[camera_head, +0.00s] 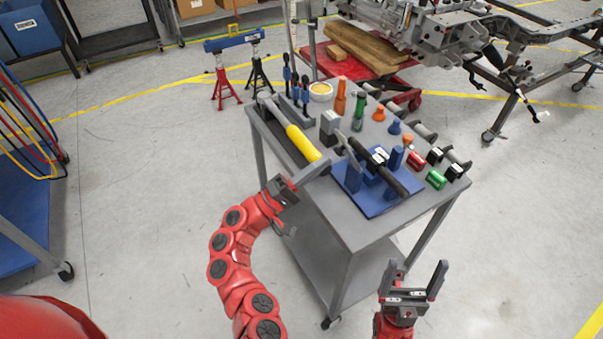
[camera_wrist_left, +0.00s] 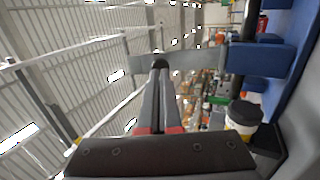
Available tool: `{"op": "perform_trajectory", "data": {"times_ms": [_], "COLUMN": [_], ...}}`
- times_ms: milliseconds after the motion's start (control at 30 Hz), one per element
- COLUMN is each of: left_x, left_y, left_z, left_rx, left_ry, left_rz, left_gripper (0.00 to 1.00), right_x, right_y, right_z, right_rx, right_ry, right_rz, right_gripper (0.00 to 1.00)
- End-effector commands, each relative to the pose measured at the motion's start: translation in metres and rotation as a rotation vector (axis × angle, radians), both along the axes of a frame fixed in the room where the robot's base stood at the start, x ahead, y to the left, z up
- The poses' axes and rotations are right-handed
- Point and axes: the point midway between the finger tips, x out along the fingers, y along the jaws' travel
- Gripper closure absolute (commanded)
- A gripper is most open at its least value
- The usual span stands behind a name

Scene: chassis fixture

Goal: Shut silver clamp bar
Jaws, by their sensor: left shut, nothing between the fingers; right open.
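In the left wrist view the bar (camera_wrist_left: 195,60) runs from a blue block (camera_wrist_left: 258,60) of the fixture out to the left. The blue fixture (camera_head: 376,205) stands on the table with a dark tube (camera_head: 385,172) lying across its posts. My right gripper (camera_head: 414,272) is open and empty in front of the table.
A yellow-handled hammer (camera_head: 300,140) lies along the table's left side. Red (camera_head: 416,160) and green (camera_head: 436,179) cylinders lie right of the fixture. The front tabletop is clear.

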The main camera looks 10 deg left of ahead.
Motion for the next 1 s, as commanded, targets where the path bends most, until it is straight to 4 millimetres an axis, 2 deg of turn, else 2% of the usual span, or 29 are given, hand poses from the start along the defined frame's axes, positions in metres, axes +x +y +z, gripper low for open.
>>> {"op": "perform_trajectory", "data": {"times_ms": [200, 667, 867, 1000], "left_x": [0.007, 0.008, 0.013, 0.022], "left_y": [-0.010, -0.011, -0.014, -0.020], "left_z": [0.006, 0.009, 0.021, 0.032], "left_rx": [0.000, 0.010, 0.066, 0.141], "left_ry": [0.002, 0.008, 0.044, 0.097], "left_rz": [0.000, 0.001, 0.000, -0.003], "left_gripper": [1.00, 1.00, 1.00, 1.00], "right_x": [0.000, 0.000, 0.000, 0.000], "right_y": [0.000, 0.000, 0.000, 0.000], "right_z": [0.004, 0.008, 0.028, 0.051], "right_rx": [0.000, 0.000, 0.000, 0.000], "right_ry": [0.000, 0.000, 0.000, 0.000], "right_rz": [0.000, 0.000, 0.000, 0.000], "right_gripper": [0.13, 0.13, 0.13, 0.13]}}
